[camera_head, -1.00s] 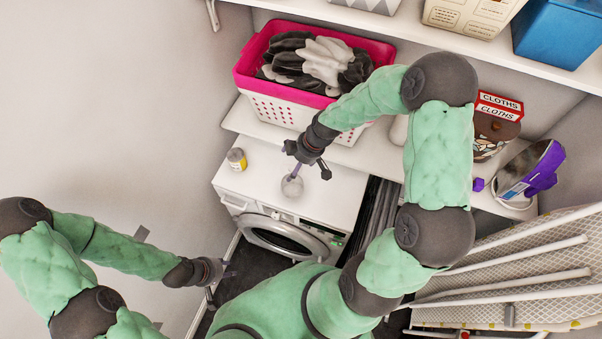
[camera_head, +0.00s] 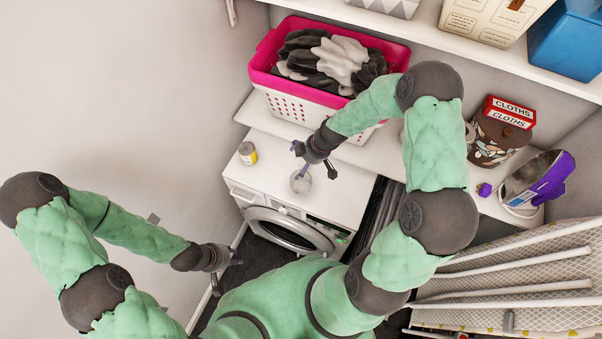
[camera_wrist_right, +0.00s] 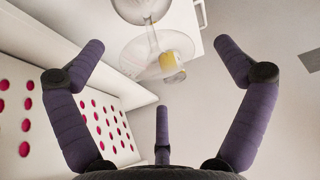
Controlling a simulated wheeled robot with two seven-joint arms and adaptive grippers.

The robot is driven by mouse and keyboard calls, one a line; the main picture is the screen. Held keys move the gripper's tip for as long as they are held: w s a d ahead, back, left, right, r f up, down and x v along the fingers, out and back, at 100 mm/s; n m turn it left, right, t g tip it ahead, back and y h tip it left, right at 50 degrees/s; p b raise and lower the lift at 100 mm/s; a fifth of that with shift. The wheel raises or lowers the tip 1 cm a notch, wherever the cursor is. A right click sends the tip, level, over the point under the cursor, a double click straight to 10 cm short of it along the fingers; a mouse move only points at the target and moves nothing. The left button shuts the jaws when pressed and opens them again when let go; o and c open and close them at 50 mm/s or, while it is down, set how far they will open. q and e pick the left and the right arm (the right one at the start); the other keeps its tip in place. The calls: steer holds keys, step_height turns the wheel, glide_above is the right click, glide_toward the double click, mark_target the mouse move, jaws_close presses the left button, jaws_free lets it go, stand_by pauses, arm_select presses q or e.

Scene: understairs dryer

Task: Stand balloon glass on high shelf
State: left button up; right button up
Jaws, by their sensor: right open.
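The clear balloon glass (camera_head: 300,182) stands on the white top of the dryer (camera_head: 262,184). It looks upside down, bowl below, with its stem and round foot up towards my right gripper. In the right wrist view its foot (camera_wrist_right: 137,55) lies ahead of the spread fingers and its bowl (camera_wrist_right: 140,8) is beyond. My right gripper (camera_head: 313,165) is open and empty, close to the foot; I see no contact. My left gripper (camera_head: 226,272) hangs low by the left wall, apart from the glass, its fingers looking spread and empty. The high shelf (camera_head: 440,40) runs along the top.
A pink and white laundry basket (camera_head: 295,100) stands on the lower shelf just behind my right gripper. A yellow-labelled jar (camera_head: 247,153) is left of the glass. Boxes (camera_head: 485,18) and a blue bin (camera_head: 565,45) occupy the high shelf, with bare shelf towards its front edge.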

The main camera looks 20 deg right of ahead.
mark_target(301, 164)
steer(key=shift+x, duration=1.5)
steer(key=c, duration=1.8)
steer(key=shift+r, duration=0.15)
